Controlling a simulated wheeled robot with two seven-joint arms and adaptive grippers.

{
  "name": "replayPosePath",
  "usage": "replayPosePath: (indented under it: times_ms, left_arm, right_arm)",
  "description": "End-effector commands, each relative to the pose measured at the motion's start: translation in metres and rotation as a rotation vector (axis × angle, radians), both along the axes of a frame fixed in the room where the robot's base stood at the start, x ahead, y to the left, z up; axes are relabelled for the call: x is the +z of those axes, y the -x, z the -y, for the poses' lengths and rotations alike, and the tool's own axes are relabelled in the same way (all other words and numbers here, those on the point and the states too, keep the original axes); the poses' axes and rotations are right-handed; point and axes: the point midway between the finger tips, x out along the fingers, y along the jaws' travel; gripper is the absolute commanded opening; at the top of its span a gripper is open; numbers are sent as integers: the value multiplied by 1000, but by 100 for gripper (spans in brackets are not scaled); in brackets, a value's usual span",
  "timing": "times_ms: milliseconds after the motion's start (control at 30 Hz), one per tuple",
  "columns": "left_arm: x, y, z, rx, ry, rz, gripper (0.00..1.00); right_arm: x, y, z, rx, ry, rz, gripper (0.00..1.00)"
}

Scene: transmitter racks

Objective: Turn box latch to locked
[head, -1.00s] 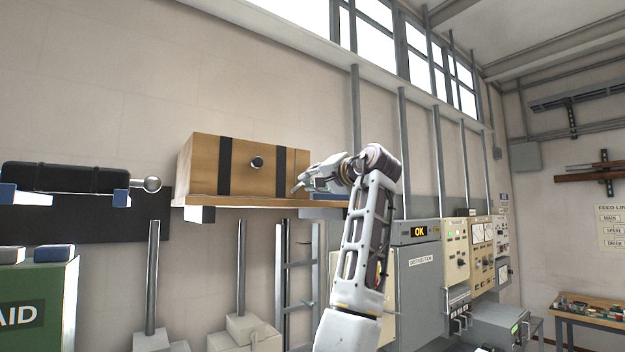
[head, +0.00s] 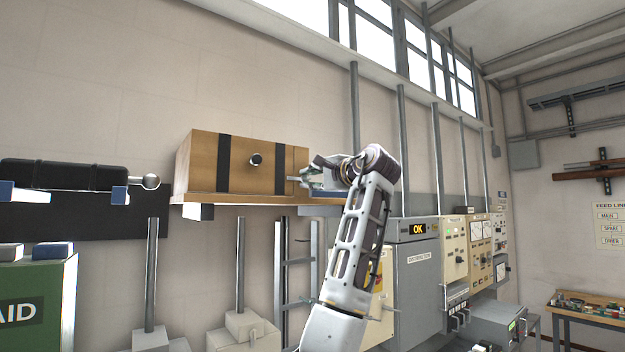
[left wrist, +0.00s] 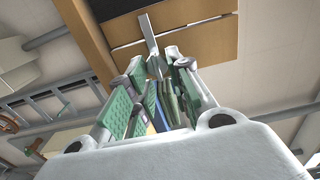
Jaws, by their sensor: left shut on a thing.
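The wooden box (head: 199,165) sits on a wall shelf, with dark straps and a round dark knob (head: 256,160) on its front. My left gripper (head: 305,181) is at the right end of the box front. In the left wrist view, the green-padded fingers (left wrist: 158,68) are closed around the near end of a slim grey metal bar, the box latch (left wrist: 150,32), which lies against the wooden face. The fingers hide that end. The latch's exact angle is hard to read in the head view. My right gripper is not in view.
The wooden shelf (head: 240,199) runs under the box. A black cylindrical case (head: 65,175) lies to the left, above a green aid cabinet (head: 42,300). Grey cabinets (head: 418,290) stand at the right. The wall above the box is clear.

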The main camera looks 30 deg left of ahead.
Motion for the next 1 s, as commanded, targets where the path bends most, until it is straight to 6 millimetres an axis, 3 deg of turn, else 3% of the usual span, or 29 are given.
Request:
replayPosePath:
  times_ms: [500,533,567,1000]
  left_arm:
    - [0,0,0,-1,-9,-22,0]
    - [0,0,0,-1,-9,-22,24]
    - [0,0,0,-1,-9,-22,27]
    - [0,1,3,-1,-9,-21,27]
  right_arm:
    - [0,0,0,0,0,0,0]
    - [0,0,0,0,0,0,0]
    - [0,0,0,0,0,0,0]
    - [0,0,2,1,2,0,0]
